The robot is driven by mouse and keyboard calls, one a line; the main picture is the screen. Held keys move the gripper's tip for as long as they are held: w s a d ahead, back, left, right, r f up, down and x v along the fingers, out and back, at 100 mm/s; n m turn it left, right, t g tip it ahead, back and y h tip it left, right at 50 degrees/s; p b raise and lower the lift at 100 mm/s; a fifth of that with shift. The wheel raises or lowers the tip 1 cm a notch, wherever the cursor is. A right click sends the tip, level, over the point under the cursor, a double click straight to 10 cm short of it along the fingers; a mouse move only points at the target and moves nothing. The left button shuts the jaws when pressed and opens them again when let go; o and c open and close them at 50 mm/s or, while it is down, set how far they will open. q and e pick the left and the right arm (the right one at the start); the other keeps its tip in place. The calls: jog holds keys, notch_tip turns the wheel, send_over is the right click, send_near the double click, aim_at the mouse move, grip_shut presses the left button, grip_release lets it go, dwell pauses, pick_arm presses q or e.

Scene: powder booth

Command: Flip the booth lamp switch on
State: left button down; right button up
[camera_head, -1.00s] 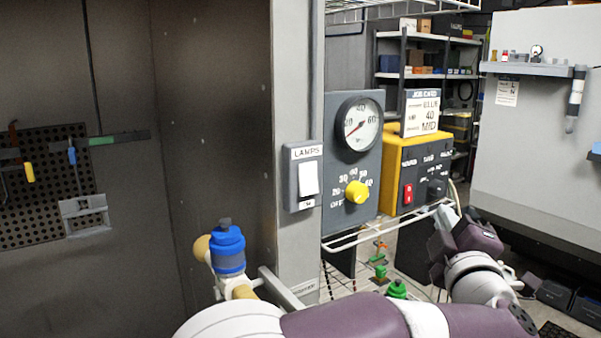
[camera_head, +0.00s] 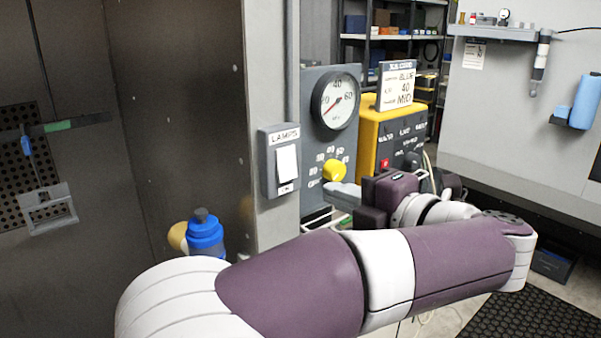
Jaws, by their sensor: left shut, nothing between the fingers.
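The lamp switch (camera_head: 287,163) is a white rocker on a grey box labelled LAMPS, mounted on the booth's front post. I cannot tell its position for sure; a small label sits below the rocker. My left gripper (camera_head: 334,193) is shut and empty. My right gripper is not in view.
A grey panel with a round gauge (camera_head: 336,101) and yellow knob (camera_head: 334,170) is right of the post. A yellow control box (camera_head: 366,132) carries a job card (camera_head: 396,86). The dark booth interior is at left.

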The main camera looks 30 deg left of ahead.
aim_at(289, 177)
pick_arm(q)
jog(key=p+x, duration=0.3)
jog(key=x, duration=0.5)
jog(key=shift+w+a, duration=0.15)
jog(key=shift+a, duration=0.2)
jog(key=shift+f, duration=0.1)
jog(key=shift+w+a+f+b, duration=0.1)
jog(key=shift+f+b, duration=0.3)
jog(key=shift+b, duration=0.45)
jog(key=shift+r+t, duration=0.3)
jog(key=shift+r, duration=0.1)
jog(key=shift+w, duration=0.1)
jog(key=shift+a+f, duration=0.1)
